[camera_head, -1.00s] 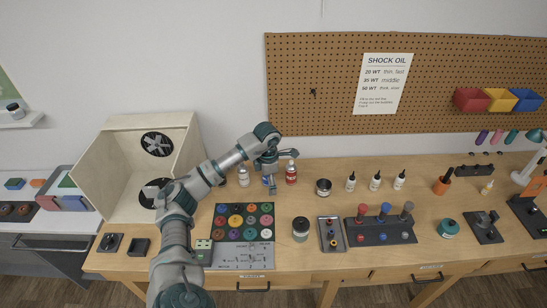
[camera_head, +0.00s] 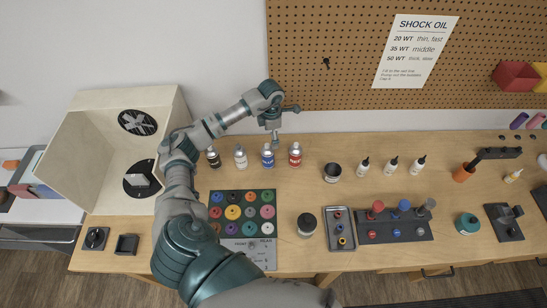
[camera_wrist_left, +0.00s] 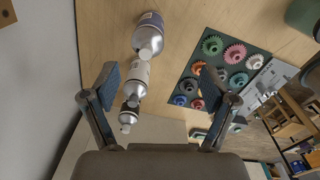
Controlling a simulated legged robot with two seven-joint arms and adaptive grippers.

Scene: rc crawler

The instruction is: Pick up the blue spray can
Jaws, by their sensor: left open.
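The blue spray can (camera_head: 267,158) stands upright near the wall at the back of the bench, between a white can (camera_head: 240,157) and a red can (camera_head: 295,155). My left gripper (camera_head: 276,138) is open and empty, above and close to the top of the blue can. In the left wrist view, the open fingers (camera_wrist_left: 159,70) point towards a row of cans. The blue can (camera_wrist_left: 149,37) is at the top of that row, with the white can (camera_wrist_left: 138,80) and black can (camera_wrist_left: 130,112) below it. None is between the fingertips. My right gripper is out of view.
A black can (camera_head: 213,158) stands left of the white one. A mat of coloured gears (camera_head: 242,196) lies in front of the cans. A plywood booth (camera_head: 95,150) stands left. A dark pot (camera_head: 332,172) and several small bottles stand right.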

